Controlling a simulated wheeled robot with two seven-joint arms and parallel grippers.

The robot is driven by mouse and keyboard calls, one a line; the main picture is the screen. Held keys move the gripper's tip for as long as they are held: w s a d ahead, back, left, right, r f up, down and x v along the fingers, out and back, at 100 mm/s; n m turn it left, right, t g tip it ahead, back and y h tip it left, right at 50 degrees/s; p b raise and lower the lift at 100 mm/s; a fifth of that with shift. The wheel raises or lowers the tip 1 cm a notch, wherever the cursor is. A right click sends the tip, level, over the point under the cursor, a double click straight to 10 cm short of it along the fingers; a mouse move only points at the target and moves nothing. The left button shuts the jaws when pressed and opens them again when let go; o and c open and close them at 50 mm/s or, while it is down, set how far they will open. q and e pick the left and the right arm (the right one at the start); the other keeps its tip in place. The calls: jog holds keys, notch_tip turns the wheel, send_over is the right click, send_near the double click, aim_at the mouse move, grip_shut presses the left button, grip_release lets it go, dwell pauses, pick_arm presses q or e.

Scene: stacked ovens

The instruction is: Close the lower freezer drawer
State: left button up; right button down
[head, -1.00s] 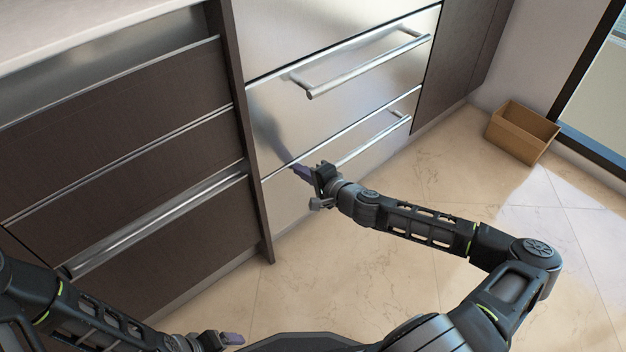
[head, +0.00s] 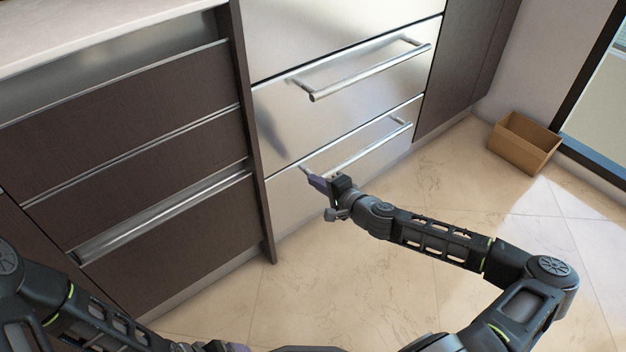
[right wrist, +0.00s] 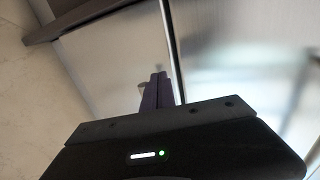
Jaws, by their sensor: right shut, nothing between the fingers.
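The lower freezer drawer (head: 288,208) is the bottom steel front, with a horizontal bar handle (head: 372,146). Its front looks about flush with the steel drawer above; a small gap cannot be ruled out. My right gripper (head: 308,174) is shut and empty, its purple fingers at the upper left part of this drawer, near the seam and the handle's left end. Contact cannot be told. In the right wrist view the closed fingers (right wrist: 156,92) point at the steel front beside the seam. My left gripper (head: 232,347) is cut off at the bottom edge.
The upper steel drawer (head: 345,98) has its own bar handle (head: 370,70). Dark cabinet drawers (head: 120,130) stand to the left. An open cardboard box (head: 524,143) sits on the floor by the right wall. The tiled floor before the freezer is clear.

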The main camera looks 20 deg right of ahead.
jog(key=p+v, duration=0.2)
jog(key=v, duration=0.6)
jog(key=shift+s, duration=0.25)
jog(key=shift+p, duration=0.35)
